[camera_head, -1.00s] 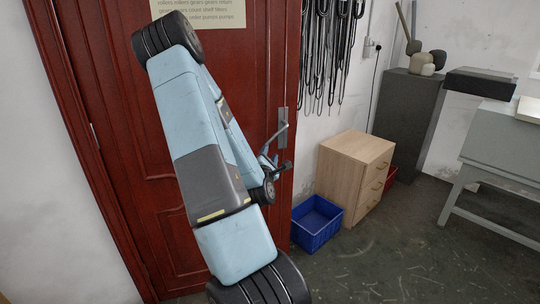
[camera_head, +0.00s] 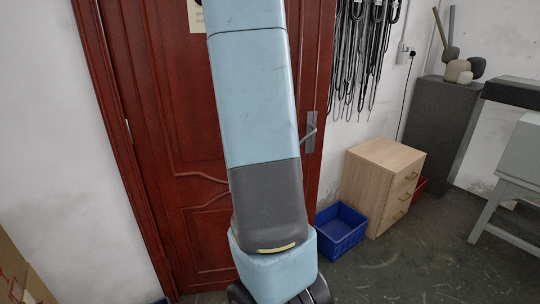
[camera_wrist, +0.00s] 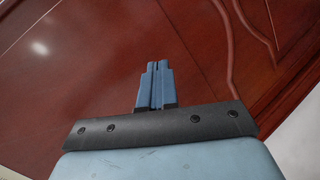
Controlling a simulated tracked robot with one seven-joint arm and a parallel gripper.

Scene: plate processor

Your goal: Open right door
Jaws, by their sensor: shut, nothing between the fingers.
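The red-brown wooden door (camera_head: 175,130) stands in front of me in the head view and looks closed. Its metal handle (camera_head: 309,133) shows on the right side of the door, just right of my arm. My arm covers the middle of the door, and my gripper is hidden in the head view. In the wrist view my gripper (camera_wrist: 156,68) is shut and empty. Its fingertips point at the red door panel (camera_wrist: 110,50); I cannot tell whether they touch it. The handle is not in the wrist view.
A blue bin (camera_head: 340,228) and a wooden drawer cabinet (camera_head: 375,185) stand right of the door. Black cables (camera_head: 362,55) hang on the wall above. A grey workbench (camera_head: 515,170) is at the far right. A cardboard box (camera_head: 15,270) is at the lower left. Some floor is clear at front right.

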